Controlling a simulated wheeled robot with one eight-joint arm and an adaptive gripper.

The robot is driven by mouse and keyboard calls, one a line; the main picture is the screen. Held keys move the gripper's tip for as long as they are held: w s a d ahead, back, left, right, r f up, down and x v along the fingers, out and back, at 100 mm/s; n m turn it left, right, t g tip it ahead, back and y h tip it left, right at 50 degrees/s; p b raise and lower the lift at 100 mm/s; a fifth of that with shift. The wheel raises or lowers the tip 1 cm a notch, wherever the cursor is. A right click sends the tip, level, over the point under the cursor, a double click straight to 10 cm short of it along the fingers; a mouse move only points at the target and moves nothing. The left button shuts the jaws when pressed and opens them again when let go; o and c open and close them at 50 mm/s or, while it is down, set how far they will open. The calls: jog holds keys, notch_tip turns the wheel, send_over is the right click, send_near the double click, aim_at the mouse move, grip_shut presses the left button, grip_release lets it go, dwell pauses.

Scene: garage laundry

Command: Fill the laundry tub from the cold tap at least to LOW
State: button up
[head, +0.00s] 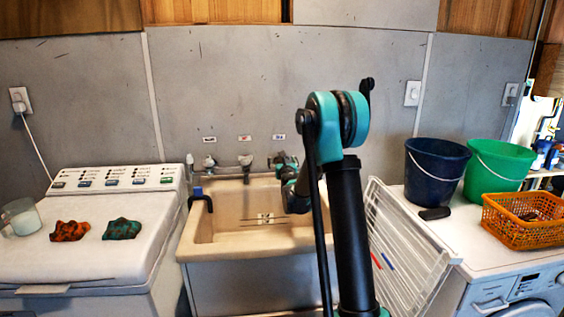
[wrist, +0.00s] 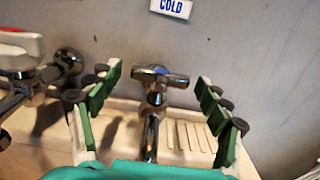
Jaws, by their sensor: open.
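The beige laundry tub (head: 225,222) stands against the grey wall, and no water shows in it. A small white marking (head: 265,217) is on its inside, too small to read. In the wrist view, the metal cold tap (wrist: 152,88) with a cross handle stands below a COLD label (wrist: 171,7). My gripper (wrist: 158,84) is open, with its green-padded fingers on either side of the tap handle and apart from it. In the head view my gripper (head: 284,162) is at the tub's back right, and my arm hides part of the tub.
Another tap (wrist: 62,65) is left of the cold tap. A blue and black item (head: 199,195) hangs on the tub's left rim. A white drying rack (head: 405,245) leans at right, beside a machine with a blue bucket (head: 436,175), green bucket (head: 497,168) and orange basket (head: 520,222).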

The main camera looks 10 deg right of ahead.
jog(key=shift+c, duration=0.4)
jog(key=c, duration=1.1)
jog(key=shift+d+n+y, duration=0.15)
jog(key=shift+n+y, duration=0.25)
jog(key=shift+y, duration=0.2)
jog(key=shift+d+n+y, duration=0.15)
jog(key=shift+n+y, duration=0.45)
jog(key=shift+y, duration=0.4)
jog(key=n+g+y, duration=0.1)
jog(key=y, duration=0.1)
jog(key=n+g+y, duration=0.1)
jog(key=n+y, duration=0.1)
jog(key=y, duration=0.1)
jog(key=shift+w+d, duration=0.1)
jog(key=shift+d, duration=0.05)
jog(key=n+g+y, duration=0.4)
jog(key=y, duration=0.1)
jog(key=shift+w+d+n, duration=0.1)
jog(key=shift+w+n, duration=0.05)
jog(key=shift+n, duration=0.25)
jog(key=shift+n+g+y, duration=1.2)
jog(key=shift+g+y, duration=0.1)
jog(key=shift+g, duration=0.6)
